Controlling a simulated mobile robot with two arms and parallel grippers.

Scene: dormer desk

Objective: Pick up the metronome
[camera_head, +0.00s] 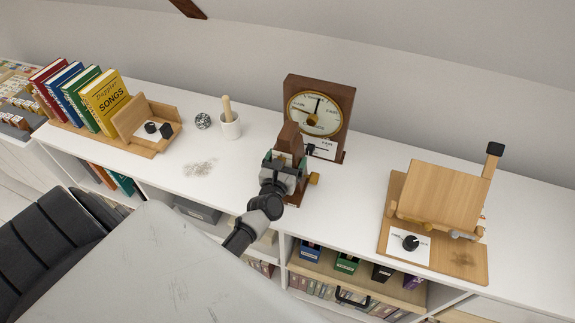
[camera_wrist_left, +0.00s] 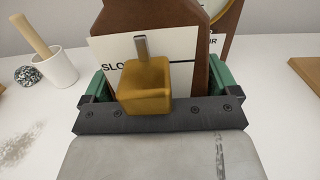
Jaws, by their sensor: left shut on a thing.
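The metronome (camera_head: 290,138) is a dark brown wooden body with a tapered top, standing in front of the round dial device in the head view. A gold knob (camera_head: 314,179) shows beside its lower part. In the left wrist view the metronome (camera_wrist_left: 186,45) fills the middle, with a pale card lettered "SLO…" and a gold block (camera_wrist_left: 146,86) on a metal rod in front. My left gripper (camera_head: 286,163) is shut on the metronome, its green pads on either side of the body. The gripper hides much of the lower body; I cannot tell whether its base touches the desk. My right gripper is out of view.
The dial device (camera_head: 335,98) stands close behind the metronome. A mortar with pestle (camera_head: 230,126) and a crumpled ball (camera_head: 203,121) lie left, books (camera_head: 103,95) farther left. A wooden stand (camera_head: 440,190) is at right. White desktop (camera_head: 362,195) is clear between.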

